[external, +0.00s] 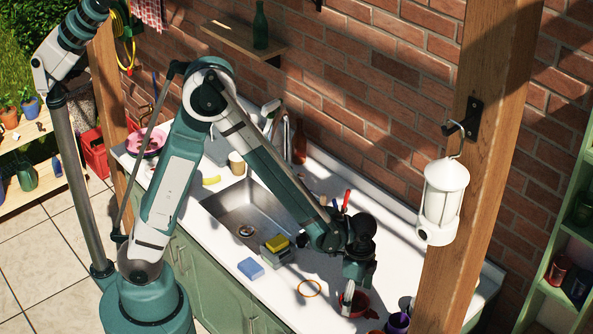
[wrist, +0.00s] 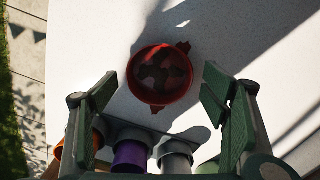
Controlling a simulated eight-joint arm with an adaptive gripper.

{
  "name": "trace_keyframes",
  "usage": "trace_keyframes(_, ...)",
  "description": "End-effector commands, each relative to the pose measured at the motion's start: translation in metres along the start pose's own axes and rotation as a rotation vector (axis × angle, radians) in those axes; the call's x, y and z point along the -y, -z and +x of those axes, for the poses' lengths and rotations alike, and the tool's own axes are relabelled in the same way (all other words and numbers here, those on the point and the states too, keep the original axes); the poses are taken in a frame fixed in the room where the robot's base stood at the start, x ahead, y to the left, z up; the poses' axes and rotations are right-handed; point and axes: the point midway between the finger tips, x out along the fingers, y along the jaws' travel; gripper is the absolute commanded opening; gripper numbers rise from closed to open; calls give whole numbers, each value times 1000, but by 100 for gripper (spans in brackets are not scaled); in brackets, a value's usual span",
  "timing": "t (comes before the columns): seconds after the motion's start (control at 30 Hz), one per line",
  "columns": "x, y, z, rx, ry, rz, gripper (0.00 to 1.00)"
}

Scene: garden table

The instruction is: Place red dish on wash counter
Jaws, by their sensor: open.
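The red dish (external: 358,304) is a round bowl with small side tabs, resting on the white wash counter (external: 262,290) near its right end. In the wrist view the red dish (wrist: 160,99) lies upright just ahead of my gripper, with dappled shadow inside. My gripper (external: 352,288) hangs low over the dish and hides part of it in the external view. In the wrist view my gripper (wrist: 159,88) is open and empty, with one finger on each side of the dish. I cannot tell the exact height of the fingertips above the counter.
Purple (wrist: 130,157) and grey (wrist: 175,157) cups stand close behind the dish, near my fingers. A sink (external: 232,205), yellow sponge (external: 277,243), blue sponge (external: 251,268) and orange ring (external: 310,288) lie to the left. A hanging lantern (external: 443,202) and wooden post (external: 470,130) are at the right.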

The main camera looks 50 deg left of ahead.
Motion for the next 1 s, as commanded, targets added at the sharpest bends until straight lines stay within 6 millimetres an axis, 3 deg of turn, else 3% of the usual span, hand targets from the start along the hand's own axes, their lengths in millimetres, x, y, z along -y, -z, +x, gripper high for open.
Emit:
trace_keyframes(0.7,0,0,-81,0,0,0,74)
trace_keyframes(1.0,0,0,-99,0,0,0,74)
